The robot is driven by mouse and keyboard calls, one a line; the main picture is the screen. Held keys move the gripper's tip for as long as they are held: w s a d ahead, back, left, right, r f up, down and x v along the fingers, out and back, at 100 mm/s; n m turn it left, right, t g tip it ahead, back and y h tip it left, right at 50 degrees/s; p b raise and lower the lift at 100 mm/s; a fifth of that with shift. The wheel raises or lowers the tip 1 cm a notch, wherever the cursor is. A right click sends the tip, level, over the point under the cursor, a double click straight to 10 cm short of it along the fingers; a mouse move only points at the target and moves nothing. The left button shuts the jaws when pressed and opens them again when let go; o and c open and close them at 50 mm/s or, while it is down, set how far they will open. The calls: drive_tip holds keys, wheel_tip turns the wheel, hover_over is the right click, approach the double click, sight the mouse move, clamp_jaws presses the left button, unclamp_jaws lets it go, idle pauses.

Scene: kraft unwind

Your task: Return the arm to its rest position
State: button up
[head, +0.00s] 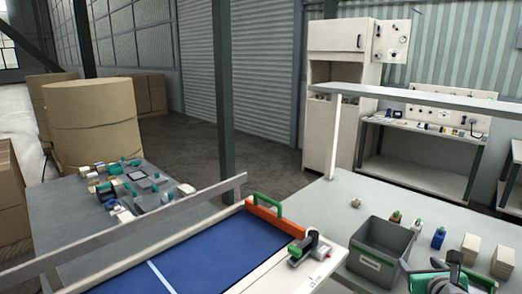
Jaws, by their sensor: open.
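A dark grey and green device (440,283) is cut off by the bottom edge at the lower right.
A blue-topped bench (215,258) with an orange end block (275,215) and a grey device (312,250) lies in front. The left table (62,225) is cluttered. Floor shows behind.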

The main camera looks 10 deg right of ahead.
drive_tip(key=s+a+f+n+g+y, duration=0.2)
drive_tip(key=s+a+f+n+g, duration=0.25)
drive_tip(key=s+f+n, duration=0.6)
drive_tip(key=s+a+f+n+g+y, duration=0.25)
drive_tip(key=s+f+n+g, duration=0.35)
drive_tip(key=n, duration=0.9)
drive_tip(key=w+a+r+n, duration=0.2)
drive_tip(key=a+r+n, duration=0.1)
drive_tip(key=a, duration=0.5)
drive_tip(key=w+a+r+n+t, duration=0.1)
drive_tip(key=w+a+r+n, duration=0.1)
drive_tip(key=a+n, duration=0.3)
drive_tip(key=w+a+r+n, duration=0.2)
drive_tip(key=a+r+n, duration=0.2)
drive_tip(key=a, duration=0.8)
drive_tip(key=shift+w+a+r+n, duration=0.3)
drive_tip(key=shift+w+a+n, duration=0.1)
drive_tip(key=shift+n, duration=0.15)
